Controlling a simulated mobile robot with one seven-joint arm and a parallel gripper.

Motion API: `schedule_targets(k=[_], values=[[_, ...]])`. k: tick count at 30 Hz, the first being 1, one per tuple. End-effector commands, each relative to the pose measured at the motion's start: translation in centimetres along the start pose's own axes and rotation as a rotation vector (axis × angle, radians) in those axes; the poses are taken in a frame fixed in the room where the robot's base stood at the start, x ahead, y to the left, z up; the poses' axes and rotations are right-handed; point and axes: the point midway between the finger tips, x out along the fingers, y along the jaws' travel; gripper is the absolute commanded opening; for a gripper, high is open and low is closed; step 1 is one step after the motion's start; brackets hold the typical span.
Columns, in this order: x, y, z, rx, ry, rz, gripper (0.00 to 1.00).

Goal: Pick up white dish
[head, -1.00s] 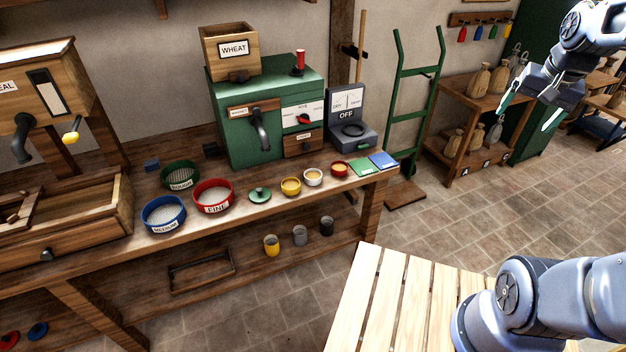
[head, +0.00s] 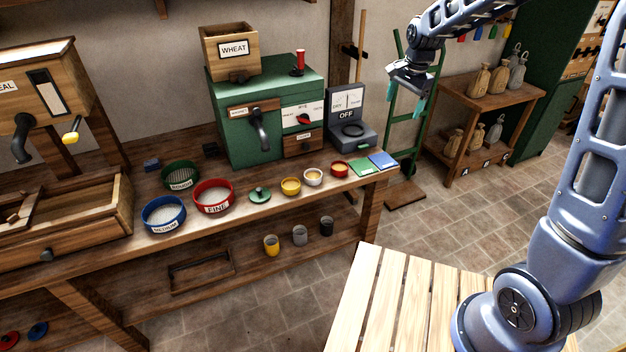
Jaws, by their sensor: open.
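The white dish (head: 313,178) is a small round bowl on the wooden workbench (head: 240,234). It stands between a yellow dish (head: 291,187) on its left and a red dish (head: 340,169) on its right. My gripper (head: 419,97) is open and empty, with teal fingertips pointing down. It is in the air in front of the green hand truck, above and to the right of the white dish in the picture, well apart from it.
A grey tester (head: 350,125) and green mill (head: 265,95) stand behind. A slatted table (head: 385,300) is in front.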

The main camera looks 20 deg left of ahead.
Motion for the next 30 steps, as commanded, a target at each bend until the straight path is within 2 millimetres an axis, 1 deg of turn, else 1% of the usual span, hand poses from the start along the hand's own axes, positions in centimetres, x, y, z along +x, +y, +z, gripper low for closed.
schedule_targets(k=[1, 6, 11, 15, 18, 21, 25, 27, 30], values=[[1.5, -1.6, 0.9, 0.012, -0.008, 0.012, 0.86], [5.9, -6.2, 4.0, 0.077, -0.022, 0.042, 0.86], [10.5, -10.0, 7.5, 0.138, -0.028, 0.072, 0.86], [14.8, -12.9, 11.1, 0.192, -0.028, 0.1, 0.86], [17.8, -14.6, 13.7, 0.226, -0.025, 0.117, 0.86], [20.4, -15.8, 16.0, 0.257, -0.02, 0.132, 0.86], [22.6, -16.7, 18.1, 0.284, -0.015, 0.144, 0.86], [23.2, -17.0, 18.8, 0.293, -0.013, 0.147, 0.86], [23.8, -17.1, 19.2, 0.299, -0.012, 0.149, 0.86]])
